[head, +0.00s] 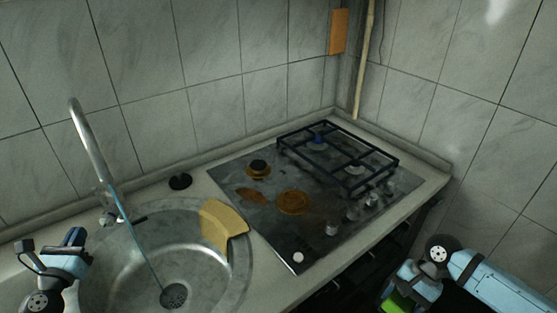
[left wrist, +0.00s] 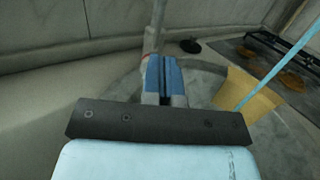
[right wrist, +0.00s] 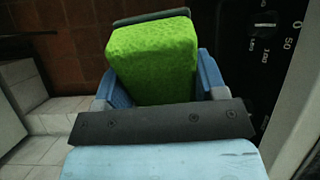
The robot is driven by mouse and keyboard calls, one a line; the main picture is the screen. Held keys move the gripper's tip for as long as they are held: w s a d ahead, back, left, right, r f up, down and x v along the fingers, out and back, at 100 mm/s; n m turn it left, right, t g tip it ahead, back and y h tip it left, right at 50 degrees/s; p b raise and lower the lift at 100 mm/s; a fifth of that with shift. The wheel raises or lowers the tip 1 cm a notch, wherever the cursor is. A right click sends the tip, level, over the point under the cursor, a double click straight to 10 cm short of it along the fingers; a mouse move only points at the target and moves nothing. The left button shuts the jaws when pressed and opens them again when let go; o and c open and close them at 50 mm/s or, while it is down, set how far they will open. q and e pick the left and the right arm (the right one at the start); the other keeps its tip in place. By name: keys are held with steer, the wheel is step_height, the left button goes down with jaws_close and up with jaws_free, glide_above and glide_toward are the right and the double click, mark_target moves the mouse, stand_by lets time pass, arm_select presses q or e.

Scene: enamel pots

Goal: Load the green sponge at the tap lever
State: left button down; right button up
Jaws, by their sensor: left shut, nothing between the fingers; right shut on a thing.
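The green sponge (right wrist: 152,65) is held between the blue fingers of my right gripper (right wrist: 160,80), with a dark strip along its far end. In the head view the sponge (head: 396,301) shows only partly at the bottom edge, below my right gripper (head: 405,287), in front of the counter. The metal tap (head: 90,145) stands at the left behind the sink; a small dark bar (head: 138,219), possibly its lever, lies near its base. My left gripper (head: 74,240) is shut and empty, left of the sink. In the left wrist view the tap (left wrist: 153,38) rises just beyond its fingers.
A thin blue stream (head: 135,238) runs from the tap into the round steel sink (head: 210,290). A yellow cloth-like piece (head: 222,227) lies over the sink's right rim. A black disc (head: 180,181) sits behind. The stained hob (head: 270,215) with a black grate (head: 350,160) fills the right counter.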

mark_target(98, 197)
arm_select(q)
steer(key=w, duration=0.3)
steer(key=w+p, duration=0.1)
steer(key=w, duration=0.2)
steer(key=w+a+r, duration=0.1)
steer(key=w, duration=0.2)
steer(key=shift+w+p, duration=0.25)
steer(key=shift+p, duration=0.1)
arm_select(e)
step_height(98, 197, up, 2)
steer(key=shift+w+r, duration=0.1)
steer(key=shift+w, duration=0.05)
